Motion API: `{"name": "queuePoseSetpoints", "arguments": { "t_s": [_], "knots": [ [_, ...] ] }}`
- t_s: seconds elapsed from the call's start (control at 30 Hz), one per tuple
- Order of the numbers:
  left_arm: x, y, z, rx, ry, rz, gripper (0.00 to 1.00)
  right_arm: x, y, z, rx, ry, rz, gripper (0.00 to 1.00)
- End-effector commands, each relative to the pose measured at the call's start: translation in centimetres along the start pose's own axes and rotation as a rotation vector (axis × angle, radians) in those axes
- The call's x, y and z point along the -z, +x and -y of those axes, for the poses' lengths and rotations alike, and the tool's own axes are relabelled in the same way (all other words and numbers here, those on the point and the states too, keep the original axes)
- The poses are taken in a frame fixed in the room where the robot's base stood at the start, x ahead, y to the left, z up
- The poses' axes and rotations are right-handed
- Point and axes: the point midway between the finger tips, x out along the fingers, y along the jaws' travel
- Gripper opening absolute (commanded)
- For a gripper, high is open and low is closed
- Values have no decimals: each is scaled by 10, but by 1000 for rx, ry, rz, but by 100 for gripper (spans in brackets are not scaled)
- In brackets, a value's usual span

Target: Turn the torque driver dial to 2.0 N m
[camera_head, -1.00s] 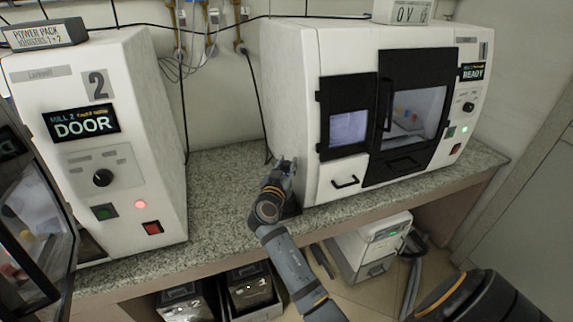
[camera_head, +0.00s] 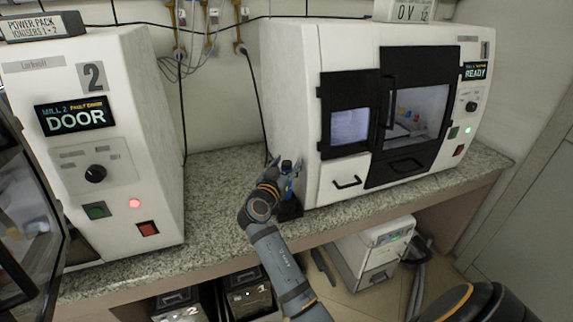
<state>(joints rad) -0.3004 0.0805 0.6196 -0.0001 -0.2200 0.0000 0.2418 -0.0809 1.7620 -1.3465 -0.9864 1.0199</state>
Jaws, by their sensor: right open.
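The torque driver (camera_head: 288,183) looks like a small upright tool with a black top and a blue body. It stands on the granite counter, just left of mill 1, above a dark base (camera_head: 290,209). My right gripper (camera_head: 285,165) is open, with its fingers on either side of the driver's top. I cannot tell whether they touch it. The gripper and wrist hide part of the driver, and the dial marks are too small to read. My left gripper is not in view.
Mill 1 (camera_head: 300,100), showing READY, stands close right of the gripper. Mill 2 (camera_head: 150,120), showing DOOR with a red light, stands left. Cables hang on the back wall. Boxes and a white unit (camera_head: 372,255) sit below.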

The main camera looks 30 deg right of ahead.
Motion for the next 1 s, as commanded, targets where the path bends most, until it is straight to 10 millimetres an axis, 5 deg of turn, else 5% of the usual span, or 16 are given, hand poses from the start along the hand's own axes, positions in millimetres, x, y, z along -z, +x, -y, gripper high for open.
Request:
{"name": "queuePoseSetpoints", "arguments": {
  "t_s": [0.2, 0.63, 1.0],
  "knots": [
    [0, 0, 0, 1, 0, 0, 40, 8, 0, 0, 0, 4, -2, 53],
    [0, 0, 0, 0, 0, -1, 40, 91, 0, -2, 0, 3, -2, 53],
    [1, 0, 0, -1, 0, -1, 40, 100, 0, -2, 0, -1, 0, 53]
  ]
}}
